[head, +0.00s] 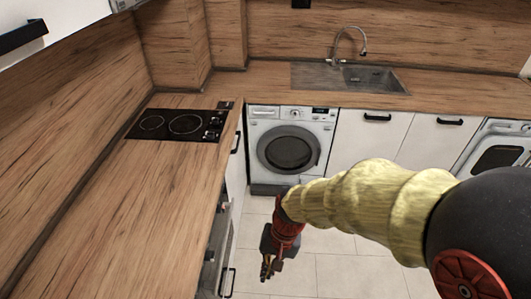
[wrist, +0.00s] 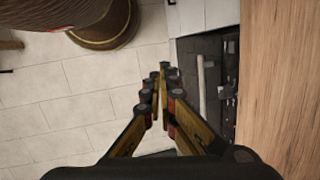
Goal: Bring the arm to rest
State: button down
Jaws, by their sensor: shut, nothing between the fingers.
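My gripper (head: 268,268) hangs over the tiled floor in the head view, to the right of the left counter and in front of the washing machine. My arm, in a yellow sleeve, reaches in from the right side. In the wrist view my gripper (wrist: 161,80) points away from the camera with its fingers closed together. Nothing shows between the fingers. They appear apart from the counter edge.
The wooden counter (head: 135,210) with a black hob (head: 178,125) runs along the left. A washing machine (head: 290,145) stands under the back counter, left of the sink (head: 350,78). The counter edge (wrist: 270,100) lies right of my gripper. Tiled floor (head: 340,270) is open.

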jog(key=s+d+r+n+t+h, duration=0.1)
jog(key=s+d+r+t, duration=0.1)
jog(key=d+r, duration=0.7)
jog(key=s+d+r+t+h+b, duration=0.1)
jog(key=s+d+r+t, duration=0.1)
jog(key=d+r+t, duration=0.3)
jog(key=d+r, duration=0.4)
jog(key=r, duration=0.3)
jog(key=shift+d+n, duration=0.25)
jog(key=shift+n, duration=0.15)
jog(key=shift+r, duration=0.1)
